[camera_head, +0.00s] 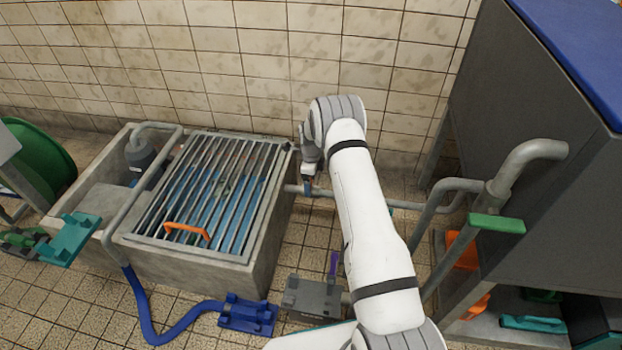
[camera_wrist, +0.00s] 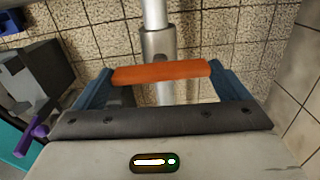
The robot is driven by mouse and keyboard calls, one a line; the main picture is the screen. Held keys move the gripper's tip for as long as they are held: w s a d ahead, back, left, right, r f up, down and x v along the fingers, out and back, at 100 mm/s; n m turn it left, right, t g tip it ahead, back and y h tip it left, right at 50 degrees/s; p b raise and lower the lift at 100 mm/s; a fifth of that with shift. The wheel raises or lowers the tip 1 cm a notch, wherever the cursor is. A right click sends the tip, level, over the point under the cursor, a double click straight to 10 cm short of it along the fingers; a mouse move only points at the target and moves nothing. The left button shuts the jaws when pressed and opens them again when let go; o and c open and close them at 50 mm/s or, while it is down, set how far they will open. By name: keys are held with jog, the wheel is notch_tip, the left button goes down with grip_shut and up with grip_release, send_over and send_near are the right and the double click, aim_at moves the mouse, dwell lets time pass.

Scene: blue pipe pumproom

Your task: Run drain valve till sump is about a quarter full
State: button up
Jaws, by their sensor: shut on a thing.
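The concrete sump (camera_head: 270,225) stands against the tiled wall under a metal bar grate. Blue water (camera_head: 190,200) shows between the bars; its exact level is hard to read. My gripper (camera_head: 308,186) is low beside the sump's right side, at the horizontal pipe, with the handle mostly hidden there. In the wrist view, my gripper (camera_wrist: 160,78) is shut on an orange valve handle (camera_wrist: 160,72). The handle lies crosswise in front of a grey pipe (camera_wrist: 155,42), with a dark finger at each end.
An orange grip (camera_head: 187,230) sits on the grate. A purple lever (camera_head: 333,265) on a grey block stands in front. A green handle (camera_head: 497,223) is on the right pipe by a dark cabinet (camera_head: 530,110). A blue hose (camera_head: 170,330) crosses the floor.

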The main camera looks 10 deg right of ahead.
jog(key=o, duration=0.6)
jog(key=shift+w+r, duration=0.1)
jog(key=shift+r+p, duration=1.35)
jog(key=shift+r, duration=2.5)
